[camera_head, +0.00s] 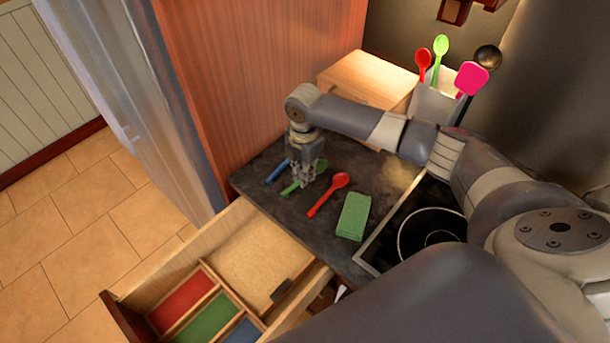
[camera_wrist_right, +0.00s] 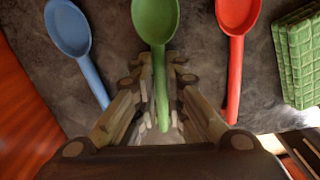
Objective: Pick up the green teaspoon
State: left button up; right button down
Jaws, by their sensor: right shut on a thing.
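The green teaspoon (camera_head: 290,189) lies on the dark countertop between a blue spoon (camera_head: 278,172) and a red spoon (camera_head: 328,195). In the right wrist view the green teaspoon (camera_wrist_right: 155,22) has its bowl at the top and its handle running down between my fingers. My right gripper (camera_head: 305,180) reaches down over it and is shut on its handle, at counter height. The gripper also shows in the right wrist view (camera_wrist_right: 163,115). Whether the spoon is clear of the counter I cannot tell. My left gripper is not in view.
A green folded cloth (camera_head: 353,216) lies right of the red spoon, beside the stove (camera_head: 432,235). An open drawer (camera_head: 250,250) with coloured compartments is in front. A white utensil holder (camera_head: 432,104) and a wooden box (camera_head: 365,80) stand behind. A tall wooden cabinet side (camera_head: 260,70) rises at left.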

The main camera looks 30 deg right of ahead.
jog(key=shift+r, duration=0.15)
jog(key=shift+r+b, duration=0.35)
notch_tip(320, 180, up, 2)
jog(key=shift+w+r+b, duration=0.1)
jog(key=shift+r+b, duration=0.15)
jog(key=shift+b, duration=0.5)
pick_arm(q)
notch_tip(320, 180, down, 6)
jog(key=b, duration=0.3)
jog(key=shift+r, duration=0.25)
pick_arm(e)
jog(key=s+a, duration=0.2)
jog(key=s, duration=0.2)
jog(key=s+a+r, duration=0.1)
jog(key=s+a, duration=0.2)
jog(key=s, duration=0.2)
jog(key=s+a, duration=0.2)
jog(key=s, duration=0.3)
jog(key=shift+s+a+r, duration=0.2)
jog(key=shift+r, duration=0.05)
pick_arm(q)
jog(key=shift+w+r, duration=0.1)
